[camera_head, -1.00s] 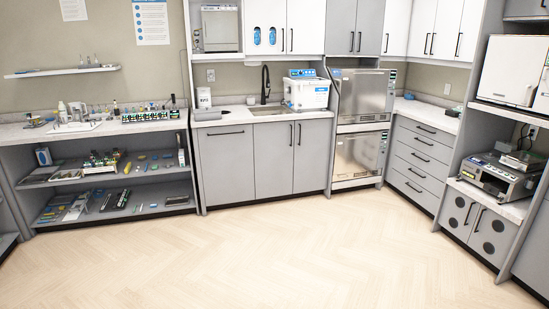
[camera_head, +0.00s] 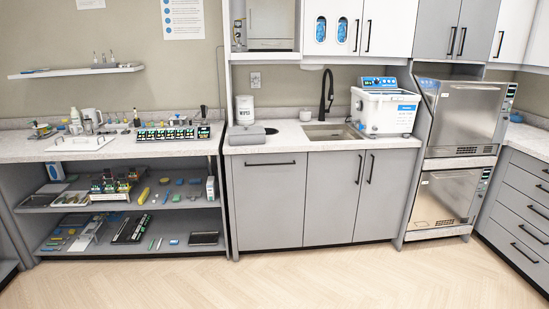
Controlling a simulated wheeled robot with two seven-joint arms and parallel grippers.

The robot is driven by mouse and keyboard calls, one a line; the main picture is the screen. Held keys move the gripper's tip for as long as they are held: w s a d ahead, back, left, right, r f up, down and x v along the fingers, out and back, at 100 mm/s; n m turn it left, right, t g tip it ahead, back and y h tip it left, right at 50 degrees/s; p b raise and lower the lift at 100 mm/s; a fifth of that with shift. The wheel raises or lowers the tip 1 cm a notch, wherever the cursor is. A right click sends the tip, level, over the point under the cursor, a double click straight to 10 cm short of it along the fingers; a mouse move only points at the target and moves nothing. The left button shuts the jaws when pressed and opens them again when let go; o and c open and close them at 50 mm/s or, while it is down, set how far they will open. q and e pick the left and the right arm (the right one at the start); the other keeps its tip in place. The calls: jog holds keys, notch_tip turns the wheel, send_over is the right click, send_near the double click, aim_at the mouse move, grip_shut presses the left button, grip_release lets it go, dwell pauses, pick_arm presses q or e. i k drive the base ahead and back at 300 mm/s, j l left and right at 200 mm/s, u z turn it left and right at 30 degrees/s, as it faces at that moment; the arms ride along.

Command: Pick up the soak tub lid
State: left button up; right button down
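I cannot clearly make out a soak tub lid from this distance. A low grey tub-like object (camera_head: 246,136) sits on the counter left of the sink (camera_head: 333,132); its top looks closed, but I cannot tell whether that is a separate lid. A white tub-like unit (camera_head: 384,111) with a blue control panel stands on the counter right of the sink. Neither of my grippers is in view.
The wooden floor (camera_head: 280,277) in front of the cabinets is clear. A shelving bench (camera_head: 118,153) with many small items stands at the left. Two stacked steel autoclaves (camera_head: 463,120) stand at the right. A black faucet (camera_head: 326,95) rises behind the sink.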

aim_at(246, 129)
jog(key=i+l, duration=0.1)
jog(key=i, duration=2.25)
jog(key=j+u, duration=0.05)
jog(key=j, duration=0.05)
